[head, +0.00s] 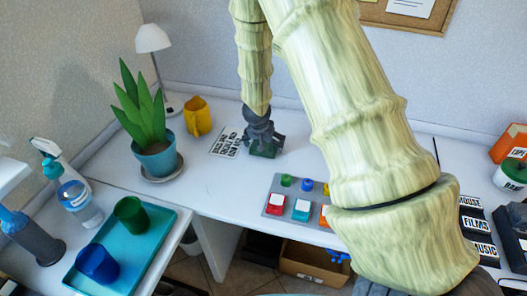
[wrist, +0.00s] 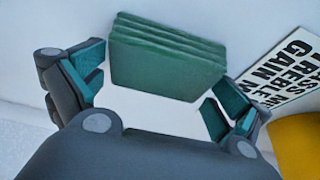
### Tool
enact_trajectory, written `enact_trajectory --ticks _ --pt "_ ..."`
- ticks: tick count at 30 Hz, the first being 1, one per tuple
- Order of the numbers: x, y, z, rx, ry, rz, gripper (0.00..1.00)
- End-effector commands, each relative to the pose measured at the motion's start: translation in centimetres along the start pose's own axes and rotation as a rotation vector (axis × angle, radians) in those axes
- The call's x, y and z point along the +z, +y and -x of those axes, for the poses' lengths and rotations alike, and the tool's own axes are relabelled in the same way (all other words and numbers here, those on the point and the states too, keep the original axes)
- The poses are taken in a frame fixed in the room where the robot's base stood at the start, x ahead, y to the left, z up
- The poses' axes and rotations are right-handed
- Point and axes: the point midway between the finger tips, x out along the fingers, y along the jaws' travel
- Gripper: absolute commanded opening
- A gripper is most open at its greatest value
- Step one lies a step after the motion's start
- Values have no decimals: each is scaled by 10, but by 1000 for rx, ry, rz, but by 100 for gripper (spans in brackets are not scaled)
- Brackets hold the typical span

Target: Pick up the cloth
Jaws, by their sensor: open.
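The cloth, a dark green folded stack (wrist: 165,62), lies on the white desk in the wrist view. In the head view only a small part of the cloth (head: 265,151) shows beneath my gripper. My gripper (head: 264,140) points down at the cloth. In the wrist view my gripper (wrist: 157,90) has its two teal-padded fingers spread wide, one on each side of the near part of the cloth. Nothing is between the pads that I can see held. I cannot tell the exact height of the fingertips above the desk.
A printed sheet (head: 226,141) and a yellow mug (head: 197,116) stand close to the left. A potted plant (head: 153,158) and a lamp (head: 152,38) are farther left. A grey button panel (head: 273,211) lies in front. The desk right of the plant is mostly clear.

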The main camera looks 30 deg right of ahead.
Motion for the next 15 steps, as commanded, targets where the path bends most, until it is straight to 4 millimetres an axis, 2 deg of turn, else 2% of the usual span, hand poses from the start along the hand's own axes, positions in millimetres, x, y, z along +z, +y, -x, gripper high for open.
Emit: enact_trajectory --ticks 5,10,15 --pt "-1 0 1 0 0 0 100" --pt "0 0 1 0 0 0 69" --pt "0 0 1 0 0 0 63"
